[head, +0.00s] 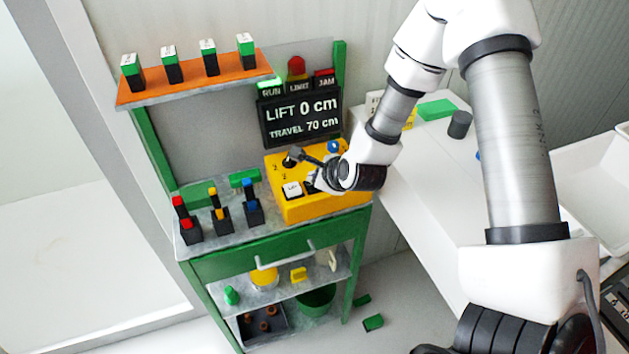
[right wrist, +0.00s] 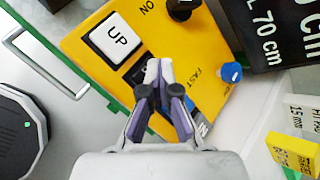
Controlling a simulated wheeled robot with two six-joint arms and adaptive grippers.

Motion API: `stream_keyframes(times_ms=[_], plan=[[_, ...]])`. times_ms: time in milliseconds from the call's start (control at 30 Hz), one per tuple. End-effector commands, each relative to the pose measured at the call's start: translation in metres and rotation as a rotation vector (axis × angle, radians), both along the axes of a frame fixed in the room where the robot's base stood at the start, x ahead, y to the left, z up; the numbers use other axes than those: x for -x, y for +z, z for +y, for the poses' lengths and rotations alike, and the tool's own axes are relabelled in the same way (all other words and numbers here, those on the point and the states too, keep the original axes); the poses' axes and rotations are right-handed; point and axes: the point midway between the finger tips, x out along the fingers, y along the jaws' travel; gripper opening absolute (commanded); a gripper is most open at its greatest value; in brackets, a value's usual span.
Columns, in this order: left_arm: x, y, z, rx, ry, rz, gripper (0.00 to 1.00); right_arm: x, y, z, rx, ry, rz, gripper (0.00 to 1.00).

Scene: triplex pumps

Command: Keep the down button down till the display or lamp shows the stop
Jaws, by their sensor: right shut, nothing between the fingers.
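The yellow control box (head: 330,205) stands on the green cart and also shows in the right wrist view (right wrist: 85,45). Its white UP button (right wrist: 117,37) is clear of my fingers and shows in the head view (head: 292,190). My right gripper (right wrist: 153,66) is shut and empty, its fingertips over a dark button (right wrist: 136,76) beside UP. The fingers hide most of that button and any label, so I cannot tell how far down it is. The display (head: 300,117) reads LIFT 0 cm, TRAVEL 70 cm. The RUN lamp (head: 270,88) glows green. My left gripper is out of view.
A black knob (right wrist: 180,8) and a blue knob (right wrist: 231,72) sit on the box close to my fingers. A red dome (head: 296,67) stands above the LIMIT label. Red, yellow and blue-handled switches (head: 218,212) stand at left. An orange shelf (head: 195,80) hangs behind.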

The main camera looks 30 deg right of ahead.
Motion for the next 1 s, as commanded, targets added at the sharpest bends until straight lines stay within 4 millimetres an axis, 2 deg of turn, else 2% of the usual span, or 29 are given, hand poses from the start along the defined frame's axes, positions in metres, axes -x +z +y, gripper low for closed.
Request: stream_keyframes(times_ms=[800, 1000], plan=[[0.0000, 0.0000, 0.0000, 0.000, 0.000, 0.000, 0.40, 0.0003, -0.0003, 0.0000, 0.000, 0.000, 0.001, 0.00], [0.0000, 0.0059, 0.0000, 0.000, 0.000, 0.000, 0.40, -0.0002, 0.0085, 0.0000, 0.000, 0.000, 0.000, 0.00]])
